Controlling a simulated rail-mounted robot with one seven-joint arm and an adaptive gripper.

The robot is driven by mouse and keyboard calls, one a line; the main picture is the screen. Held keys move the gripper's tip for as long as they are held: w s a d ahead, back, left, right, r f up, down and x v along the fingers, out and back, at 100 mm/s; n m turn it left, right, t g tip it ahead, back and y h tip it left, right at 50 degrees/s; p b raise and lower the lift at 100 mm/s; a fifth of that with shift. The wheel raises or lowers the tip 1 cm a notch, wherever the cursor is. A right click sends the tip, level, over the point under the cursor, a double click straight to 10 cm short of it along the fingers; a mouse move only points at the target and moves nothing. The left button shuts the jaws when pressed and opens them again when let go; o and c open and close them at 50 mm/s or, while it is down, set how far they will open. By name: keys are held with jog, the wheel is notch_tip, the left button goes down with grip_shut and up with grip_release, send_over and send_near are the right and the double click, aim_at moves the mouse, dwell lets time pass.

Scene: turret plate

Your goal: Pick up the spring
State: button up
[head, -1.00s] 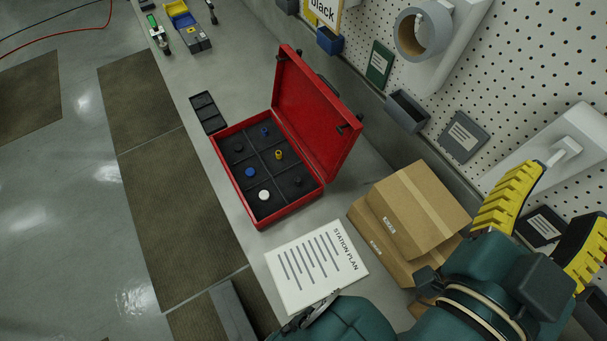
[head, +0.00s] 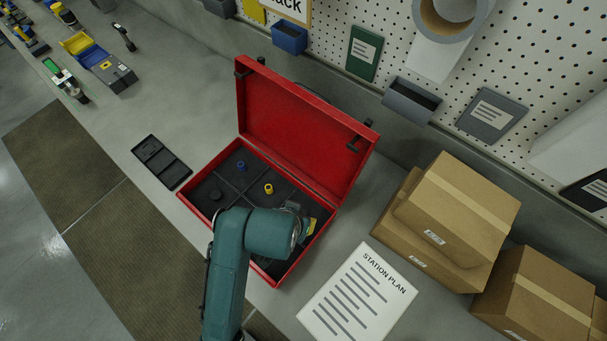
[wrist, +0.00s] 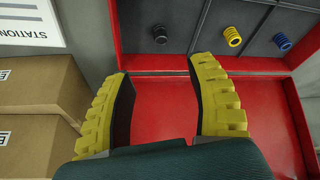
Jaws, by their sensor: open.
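The open red case (head: 262,274) holds small ribbed parts in black compartments. A yellow coil-like part (head: 268,188) sits in a middle compartment by the lid; it also shows in the wrist view (wrist: 232,36). A blue ribbed part (head: 241,166) is beside it, also in the wrist view (wrist: 283,42). A black part (wrist: 160,35) is on the yellow one's other side. I cannot tell which is the spring. My gripper (wrist: 161,66) is open and empty, with its yellow fingers over the case's lid side, the black part just beyond the fingertips. My arm hides the case's front compartments in the head view.
The raised red lid (head: 300,130) stands at the back. Cardboard boxes (head: 455,205) and a station plan sheet (head: 358,295) lie to the right. A black tray (head: 161,162) lies left of the case. The pegboard wall (head: 540,50) is behind.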

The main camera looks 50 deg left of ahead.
aim_at(303, 213)
jog(key=x, duration=0.9)
jog(key=shift+w, duration=0.1)
jog(key=x, duration=0.5)
jog(key=shift+w+a+f, duration=0.2)
jog(key=shift+a, duration=0.05)
jog(key=shift+c, duration=0.4)
grip_shut()
